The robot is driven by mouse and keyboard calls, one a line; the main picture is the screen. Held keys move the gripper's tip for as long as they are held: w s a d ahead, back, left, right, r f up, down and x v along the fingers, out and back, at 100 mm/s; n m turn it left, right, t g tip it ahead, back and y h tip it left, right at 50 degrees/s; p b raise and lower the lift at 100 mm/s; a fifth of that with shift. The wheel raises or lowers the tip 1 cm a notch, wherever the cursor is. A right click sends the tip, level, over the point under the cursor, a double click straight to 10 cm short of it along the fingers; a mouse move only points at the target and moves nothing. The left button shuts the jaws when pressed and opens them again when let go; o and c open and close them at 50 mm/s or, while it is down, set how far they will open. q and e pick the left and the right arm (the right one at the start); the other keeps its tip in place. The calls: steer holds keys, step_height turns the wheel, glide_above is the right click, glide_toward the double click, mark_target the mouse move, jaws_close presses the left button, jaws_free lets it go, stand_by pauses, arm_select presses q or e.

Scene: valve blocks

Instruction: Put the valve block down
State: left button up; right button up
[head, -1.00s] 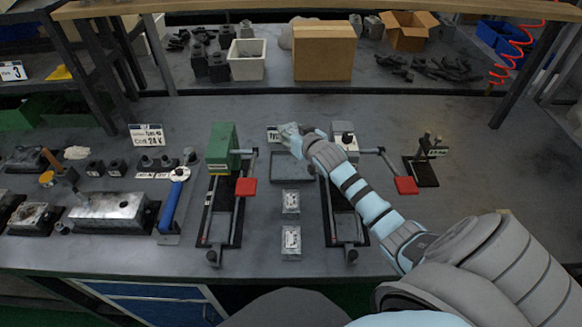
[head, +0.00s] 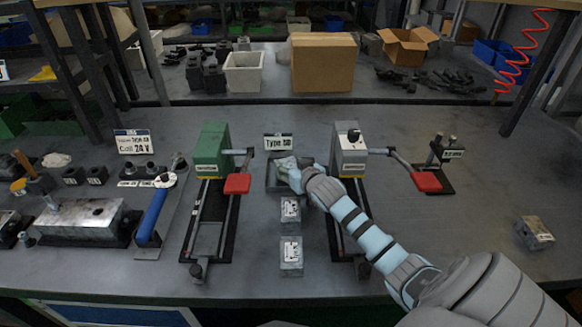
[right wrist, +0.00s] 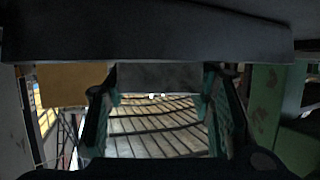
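My right gripper (head: 284,163) is over the back of a shallow dark tray (head: 272,187), in front of the "Type 50" sign. In the right wrist view my gripper (right wrist: 160,92) has teal fingers on both sides of a dark grey block (right wrist: 158,75), which spans the gap between them. This looks like the held valve block; in the head view the hand hides it. I cannot tell whether it touches the tray. Two more valve blocks (head: 290,209) (head: 291,254) lie in a row in front of the tray. Another valve block (head: 535,232) lies far right. My left gripper is not in view.
A green press (head: 212,150) stands left of the tray and a grey press (head: 350,150) right of it, each with a red-handled lever. The "Type 50" sign (head: 277,142) stands behind the tray.

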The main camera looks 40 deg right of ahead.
steer(key=shift+o, duration=0.5)
steer(key=shift+s+r, duration=0.1)
steer(key=shift+r, duration=0.1)
steer(key=p+v, duration=0.4)
steer(key=v, duration=0.8)
